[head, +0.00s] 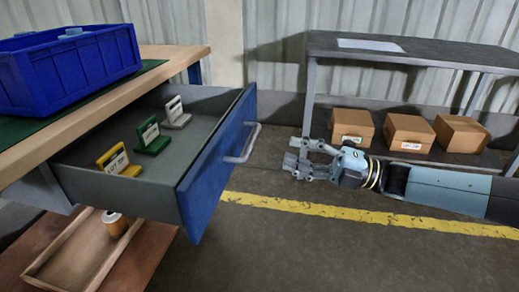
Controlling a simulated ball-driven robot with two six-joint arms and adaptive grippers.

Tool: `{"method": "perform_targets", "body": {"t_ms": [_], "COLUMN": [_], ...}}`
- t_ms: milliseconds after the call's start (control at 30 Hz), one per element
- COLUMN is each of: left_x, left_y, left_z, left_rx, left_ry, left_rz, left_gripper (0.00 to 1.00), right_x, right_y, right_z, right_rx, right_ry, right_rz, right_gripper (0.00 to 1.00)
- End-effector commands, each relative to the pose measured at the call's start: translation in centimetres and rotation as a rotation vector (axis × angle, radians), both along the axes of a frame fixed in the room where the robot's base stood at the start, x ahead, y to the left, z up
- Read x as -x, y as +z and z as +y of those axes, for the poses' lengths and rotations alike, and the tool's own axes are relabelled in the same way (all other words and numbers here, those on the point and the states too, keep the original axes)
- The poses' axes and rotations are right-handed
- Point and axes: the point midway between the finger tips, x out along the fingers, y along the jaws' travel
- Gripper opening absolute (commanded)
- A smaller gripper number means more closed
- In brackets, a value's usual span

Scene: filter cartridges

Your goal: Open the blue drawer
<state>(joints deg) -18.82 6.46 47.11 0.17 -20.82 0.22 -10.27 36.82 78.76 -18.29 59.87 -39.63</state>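The blue drawer (215,165) is pulled well out from under the wooden bench at the left. Its blue front carries a pale bar handle (244,143) facing right. Inside lie a yellow cartridge (117,160), a green cartridge (152,138) and a grey cartridge (175,113) in a row. My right gripper (290,158) comes in from the right and points left at the handle. It is apart from the handle, with a clear gap. Its fingers look spread, with nothing between them. My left gripper is not in view.
A blue crate (85,62) stands on the wooden bench (160,68). Below the drawer, a wooden tray (75,250) holds an orange-brown canister (114,222). A dark shelf (440,55) with three cardboard boxes (407,132) stands behind my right arm. Floor with a yellow stripe (300,208) lies open.

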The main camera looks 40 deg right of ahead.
Motion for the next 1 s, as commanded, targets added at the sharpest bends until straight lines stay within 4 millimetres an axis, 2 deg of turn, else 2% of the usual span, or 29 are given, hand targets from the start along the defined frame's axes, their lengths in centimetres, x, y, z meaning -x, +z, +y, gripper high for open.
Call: {"method": "perform_targets", "body": {"t_ms": [300, 500, 867, 900, 1000], "left_x": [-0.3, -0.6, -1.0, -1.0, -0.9], "left_y": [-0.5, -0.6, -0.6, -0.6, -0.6], "left_z": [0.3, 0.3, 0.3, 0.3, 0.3], "left_rx": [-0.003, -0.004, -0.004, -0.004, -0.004], "left_ry": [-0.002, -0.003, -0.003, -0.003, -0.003], "left_rz": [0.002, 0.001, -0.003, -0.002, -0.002], "left_gripper": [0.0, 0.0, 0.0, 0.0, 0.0], "right_x": [-4.7, -6.7, -7.3, -7.3, -7.3], "right_y": [1.2, 1.7, 1.9, 1.9, 1.9], "right_z": [3.9, 5.7, 6.1, 6.1, 6.1], "right_rx": [-0.005, -0.003, -0.003, -0.003, -0.003], "right_ry": [-0.003, -0.004, -0.003, -0.004, -0.004], "right_rz": [-0.002, 0.0, 0.002, 0.003, 0.003], "right_gripper": [0.34, 0.34, 0.34, 0.33, 0.2]}}
